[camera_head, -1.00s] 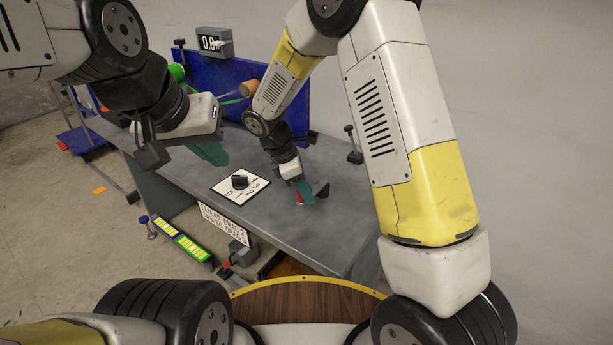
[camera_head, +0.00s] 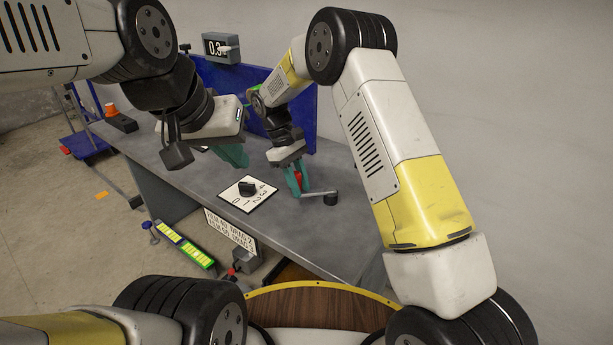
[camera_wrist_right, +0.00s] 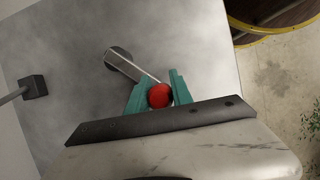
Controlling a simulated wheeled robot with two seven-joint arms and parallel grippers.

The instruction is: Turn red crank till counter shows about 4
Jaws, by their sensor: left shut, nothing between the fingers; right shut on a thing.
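The red crank knob (camera_head: 298,180) stands on a grey crank arm (camera_head: 315,194) that runs to a dark pivot (camera_head: 331,197) on the grey table. My right gripper (camera_head: 297,182) is shut on the red knob. The right wrist view shows the knob (camera_wrist_right: 160,95) between the teal fingers, with the crank arm (camera_wrist_right: 135,68) reaching to its pivot. The counter (camera_head: 220,47) at the back reads about 0.3; its last digit is partly covered. My left gripper (camera_head: 236,156) is shut and empty, above the table left of the crank.
A black selector knob (camera_head: 248,187) sits on a white plate with printed numbers, left of the crank. A blue panel (camera_head: 300,110) stands at the table's back. The grey table (camera_head: 290,230) is clear in front of the crank.

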